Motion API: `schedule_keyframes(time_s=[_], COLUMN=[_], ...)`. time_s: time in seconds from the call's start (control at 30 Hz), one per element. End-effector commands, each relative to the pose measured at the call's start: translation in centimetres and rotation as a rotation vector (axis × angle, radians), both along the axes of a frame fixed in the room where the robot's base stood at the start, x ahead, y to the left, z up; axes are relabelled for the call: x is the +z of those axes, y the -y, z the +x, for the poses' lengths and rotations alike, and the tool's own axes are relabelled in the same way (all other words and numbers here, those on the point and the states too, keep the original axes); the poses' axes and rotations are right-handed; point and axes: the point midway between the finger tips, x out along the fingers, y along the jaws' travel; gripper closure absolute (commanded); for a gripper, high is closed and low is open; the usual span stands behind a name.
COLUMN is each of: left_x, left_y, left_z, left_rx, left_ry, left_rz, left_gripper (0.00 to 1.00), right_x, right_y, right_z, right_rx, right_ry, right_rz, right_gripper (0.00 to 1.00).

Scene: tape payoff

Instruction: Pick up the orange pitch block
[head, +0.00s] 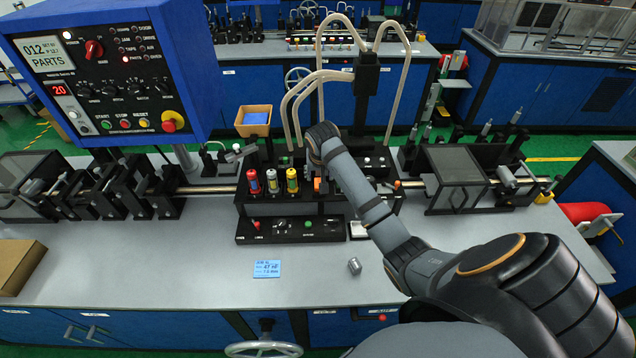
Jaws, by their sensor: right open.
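The orange pitch block (317,184) is small and sits on the dark fixture in the middle of the bench, just right of a row of coloured cylinders. My right arm reaches in from the lower right, its wrist bent over above the block. My right gripper (313,168) points down over the block; it is small, dark and partly hidden against the black fixture. It is open, and I cannot tell whether its fingers are beside the block or above it. My left gripper is not in view.
Red, white and yellow cylinders (272,181) stand close left of the block. A black post (367,75) with pale hoses rises behind. A control panel (105,75) overhangs at left.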

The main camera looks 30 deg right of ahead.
Motion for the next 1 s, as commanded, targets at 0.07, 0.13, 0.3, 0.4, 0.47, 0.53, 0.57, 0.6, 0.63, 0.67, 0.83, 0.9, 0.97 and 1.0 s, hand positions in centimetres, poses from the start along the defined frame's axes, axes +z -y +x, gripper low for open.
schedule_keyframes(time_s=[0.07, 0.13, 0.3, 0.4, 0.47, 0.53, 0.57, 0.6, 0.63, 0.67, 0.83, 0.9, 0.97, 1.0], left_x=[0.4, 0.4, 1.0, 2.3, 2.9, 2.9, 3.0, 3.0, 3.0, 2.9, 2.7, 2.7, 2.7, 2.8], left_y=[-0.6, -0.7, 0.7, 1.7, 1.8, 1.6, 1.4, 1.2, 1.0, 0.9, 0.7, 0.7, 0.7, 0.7], left_z=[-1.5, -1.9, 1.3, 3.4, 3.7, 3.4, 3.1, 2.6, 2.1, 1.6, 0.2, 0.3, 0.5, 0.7], left_rx=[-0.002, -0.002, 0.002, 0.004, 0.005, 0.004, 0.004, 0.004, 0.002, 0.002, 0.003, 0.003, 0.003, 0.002], left_ry=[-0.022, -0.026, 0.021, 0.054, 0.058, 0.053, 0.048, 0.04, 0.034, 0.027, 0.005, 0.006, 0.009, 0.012], left_rz=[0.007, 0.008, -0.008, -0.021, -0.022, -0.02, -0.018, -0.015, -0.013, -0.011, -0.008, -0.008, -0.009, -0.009], left_gripper=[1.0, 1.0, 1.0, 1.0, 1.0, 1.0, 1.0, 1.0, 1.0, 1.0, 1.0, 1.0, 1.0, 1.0], right_x=[-0.8, -1.3, -1.6, -2.7, -3.5, -4.7, -5.0, -5.4, -5.7, -5.8, -6.0, -6.0, -6.0, -6.0], right_y=[0.2, 0.3, 0.4, 0.5, 0.6, 0.8, 0.9, 1.0, 1.1, 1.1, 1.1, 1.1, 1.1, 1.1], right_z=[0.3, 0.5, 0.8, 1.5, 2.0, 2.5, 2.6, 2.7, 2.8, 2.8, 2.9, 2.9, 2.9, 2.9], right_rx=[0.0, 0.0, 0.0, 0.001, 0.001, 0.001, 0.001, 0.001, 0.001, 0.001, 0.001, 0.002, 0.001, 0.001], right_ry=[-0.002, 0.0, 0.0, -0.003, -0.004, -0.002, -0.002, -0.001, 0.0, 0.0, 0.002, 0.001, 0.002, 0.002], right_rz=[0.0, -0.001, 0.001, 0.001, 0.001, 0.001, 0.0, 0.0, 0.0, 0.0, -0.001, -0.002, -0.001, -0.001], right_gripper=[0.47, 0.47, 0.47, 0.47, 0.47, 0.47, 0.47, 0.47, 0.47, 0.47, 0.47, 0.5, 0.58, 0.64])
